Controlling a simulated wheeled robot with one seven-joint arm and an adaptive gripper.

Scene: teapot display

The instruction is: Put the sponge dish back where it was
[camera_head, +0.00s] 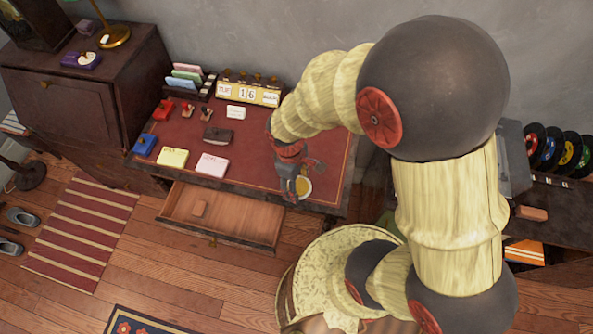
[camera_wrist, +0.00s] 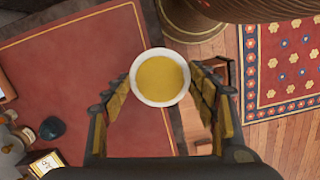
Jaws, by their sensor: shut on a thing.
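The sponge dish (camera_head: 303,187) is a small round white dish with a yellow sponge filling it. It also shows in the wrist view (camera_wrist: 160,78), at the middle between the fingers. My gripper (camera_wrist: 164,92) is shut on it. In the head view my gripper (camera_head: 293,186) points down over the right front part of the desk. The dish is near the desk's front edge; I cannot tell how high it is above the red top. My fingers hide part of its sides.
The desk's red top (camera_head: 258,160) bears a calendar (camera_head: 249,93), a dark block (camera_head: 217,136), a yellow pad (camera_head: 173,157), a pink pad (camera_head: 212,164) and stamps. The drawer (camera_head: 226,216) below stands open. The desk top is bare just left of my gripper.

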